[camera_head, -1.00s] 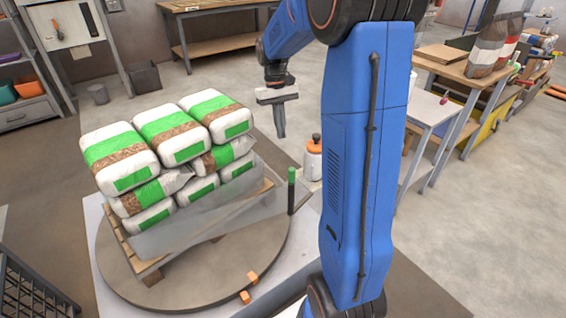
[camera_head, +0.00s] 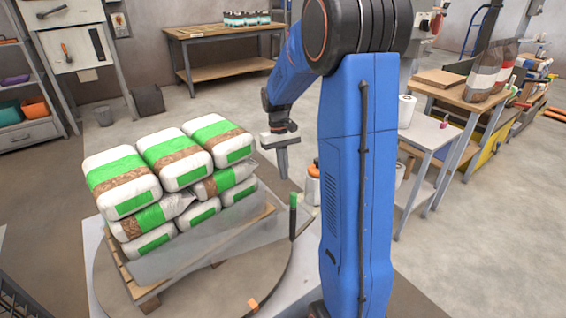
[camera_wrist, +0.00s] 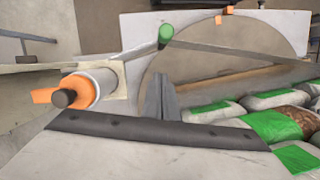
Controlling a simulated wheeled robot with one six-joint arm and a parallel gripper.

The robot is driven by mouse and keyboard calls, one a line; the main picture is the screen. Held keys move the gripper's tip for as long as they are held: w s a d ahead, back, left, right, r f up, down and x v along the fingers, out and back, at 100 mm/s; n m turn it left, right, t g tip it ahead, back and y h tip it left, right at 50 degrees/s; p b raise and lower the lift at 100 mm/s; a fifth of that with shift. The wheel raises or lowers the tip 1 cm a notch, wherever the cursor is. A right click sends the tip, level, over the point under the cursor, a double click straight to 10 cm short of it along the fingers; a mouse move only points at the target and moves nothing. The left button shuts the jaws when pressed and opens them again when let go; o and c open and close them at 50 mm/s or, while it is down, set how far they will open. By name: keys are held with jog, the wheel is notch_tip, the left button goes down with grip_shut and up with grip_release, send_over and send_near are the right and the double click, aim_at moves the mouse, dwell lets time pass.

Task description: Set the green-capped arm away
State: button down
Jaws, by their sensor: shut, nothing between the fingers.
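The green-capped arm (camera_head: 293,218) stands as a dark upright post at the right rim of the round turntable, its green cap on top. A translucent sheet runs from beside it along the pallet. In the wrist view the green cap (camera_wrist: 165,36) is at the upper middle, with a grey bar running right from it. My gripper (camera_head: 284,177) is shut and empty, pointing down, and appears just above and left of the cap in the head view. In the wrist view my gripper's closed fingers (camera_wrist: 160,98) appear below the cap, apart from it.
White and green bags (camera_head: 175,160) are stacked on a wooden pallet (camera_head: 150,302) on the turntable (camera_head: 205,295). An orange block (camera_head: 252,304) sits at the front rim. Open floor lies behind.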

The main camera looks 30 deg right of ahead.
jog(key=s+f, duration=0.3)
jog(key=s, duration=0.2)
jog(key=shift+a+f, duration=0.25)
jog(key=shift+a, duration=0.15)
jog(key=shift+s, duration=0.1)
